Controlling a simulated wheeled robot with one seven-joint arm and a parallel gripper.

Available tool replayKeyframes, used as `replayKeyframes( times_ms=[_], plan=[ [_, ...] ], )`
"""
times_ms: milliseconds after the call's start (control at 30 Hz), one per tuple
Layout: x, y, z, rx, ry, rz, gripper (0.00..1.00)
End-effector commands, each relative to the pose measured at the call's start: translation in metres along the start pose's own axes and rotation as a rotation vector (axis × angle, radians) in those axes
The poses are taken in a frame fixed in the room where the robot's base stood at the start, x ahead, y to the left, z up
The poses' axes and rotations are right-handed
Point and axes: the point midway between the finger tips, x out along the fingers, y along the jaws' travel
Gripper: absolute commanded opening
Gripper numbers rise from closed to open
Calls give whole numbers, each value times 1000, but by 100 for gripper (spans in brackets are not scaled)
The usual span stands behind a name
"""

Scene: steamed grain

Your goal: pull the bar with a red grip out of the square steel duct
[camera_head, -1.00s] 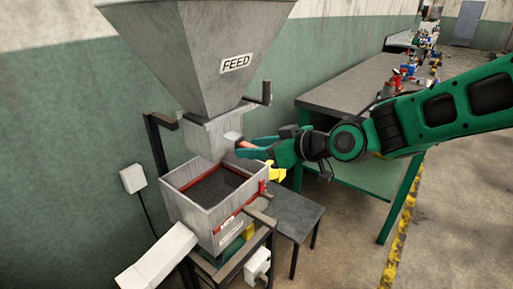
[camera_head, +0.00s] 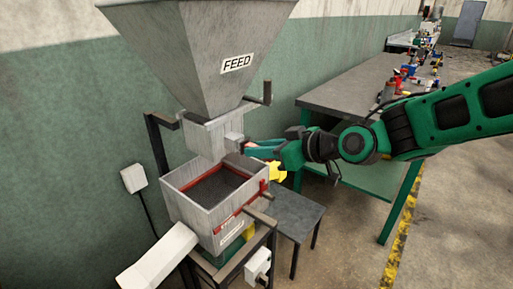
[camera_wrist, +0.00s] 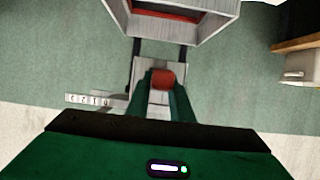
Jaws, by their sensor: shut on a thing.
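The square steel duct (camera_head: 203,138) sits under the grey FEED hopper and above an open bin. My gripper (camera_head: 257,148) is at the duct's right side, with its fingers pointing left towards a pale fitting on the duct. In the wrist view the red grip (camera_wrist: 163,79) lies between the two green fingers, and my gripper is shut on it. The duct's grey face (camera_wrist: 150,68) shows behind the grip.
An open steel bin (camera_head: 190,207) with dark contents and a red rim stands below the duct. A small dark table (camera_head: 292,212) is to the right below my gripper. A long workbench (camera_head: 345,98) carries several items at its far end.

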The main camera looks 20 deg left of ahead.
Motion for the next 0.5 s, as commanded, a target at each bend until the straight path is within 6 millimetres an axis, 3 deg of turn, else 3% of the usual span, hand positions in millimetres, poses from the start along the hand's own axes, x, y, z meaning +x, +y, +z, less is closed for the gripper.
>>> replayKeyframes(
  times_ms=[500],
  plan=[
    [-30,1,11,-1,3,3,0]
  ],
)
